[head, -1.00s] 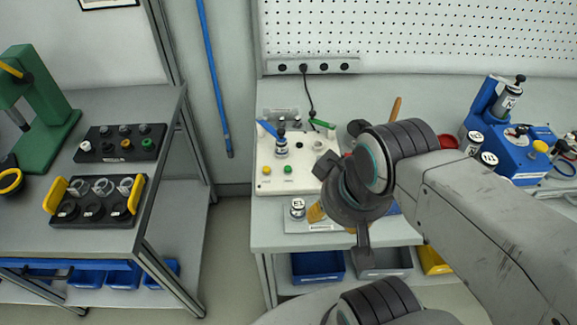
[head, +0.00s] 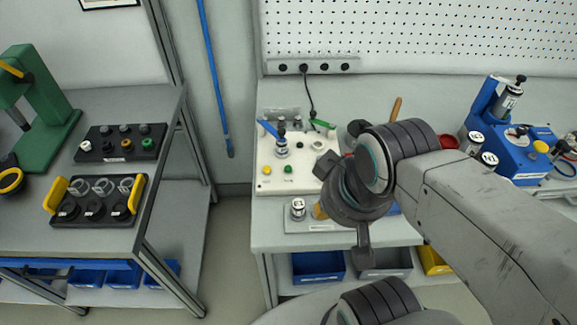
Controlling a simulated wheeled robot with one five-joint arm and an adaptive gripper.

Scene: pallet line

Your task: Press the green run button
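The green button (head: 288,169) sits on the front part of a white panel box (head: 270,184) on the right-hand bench, beside a yellow button (head: 267,170). The panel also carries a blue lever, a green lever and a cylinder standing in a socket. My gripper is to the right of the green button, in front of the panel's right part. My own wrist and arm cover most of it, so its fingertips are hidden and I cannot see whether it is open. Nothing touches the green button in this view.
A tray (head: 291,221) with a labelled cylinder (head: 298,208) lies in front of the panel. A blue fixture (head: 515,152) and more cylinders stand on the right. A second bench with a green press (head: 55,115) is at left. Blue bins (head: 318,265) sit below.

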